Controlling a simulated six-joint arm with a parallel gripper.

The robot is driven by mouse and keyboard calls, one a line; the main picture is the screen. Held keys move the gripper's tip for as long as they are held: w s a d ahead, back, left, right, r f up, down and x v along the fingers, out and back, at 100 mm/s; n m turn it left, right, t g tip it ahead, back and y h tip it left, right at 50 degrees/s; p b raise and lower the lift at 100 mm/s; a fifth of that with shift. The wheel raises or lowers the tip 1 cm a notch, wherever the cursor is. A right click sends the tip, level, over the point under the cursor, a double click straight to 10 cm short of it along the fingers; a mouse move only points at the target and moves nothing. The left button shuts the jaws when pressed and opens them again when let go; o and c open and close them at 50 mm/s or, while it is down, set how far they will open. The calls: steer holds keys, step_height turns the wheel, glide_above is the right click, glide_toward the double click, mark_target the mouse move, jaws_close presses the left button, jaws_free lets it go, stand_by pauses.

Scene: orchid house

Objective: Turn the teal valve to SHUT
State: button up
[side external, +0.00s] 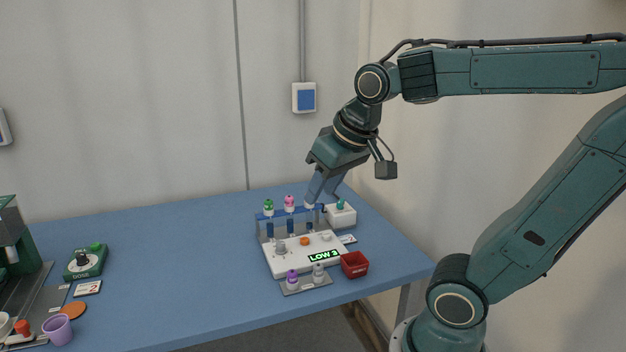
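A small teal knob (340,204), which looks like the teal valve, sits on top of a white box (342,218) at the back right of the blue table. Its markings and pointer direction are too small to read. My gripper (322,200) points down just left of the knob and above the right end of the blue tube rack (262,217). Its two fingers look apart, with nothing seen between them. The right fingertip is close to the knob in the picture. I cannot tell whether they touch.
The rack holds bottles with green (268,204) and pink (289,201) caps. In front are a white panel (285,264) reading "LOW 3", a red bin (354,264) and a tray (307,285) with two small bottles. A green dosing box (86,262) stands left. The table's middle-left is clear.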

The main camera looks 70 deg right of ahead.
steer(key=w+d+f+m+g+h, duration=0.1)
steer(key=w+d+m, duration=0.4)
steer(key=d, duration=0.4)
steer(key=w+d+f+m+g+h, duration=0.1)
steer(key=w+d+m, duration=0.2)
steer(key=w+d, duration=0.5)
steer(key=m+g+h, duration=0.1)
steer(key=m+g, duration=0.2)
steer(key=m, duration=0.3)
glide_toward(341, 200)
steer(key=v, duration=0.5)
steer(key=shift+a, duration=0.25)
steer(key=x, duration=1.3)
steer(key=shift+d+f, duration=0.15)
steer(key=shift+f, duration=0.15)
jaws_close()
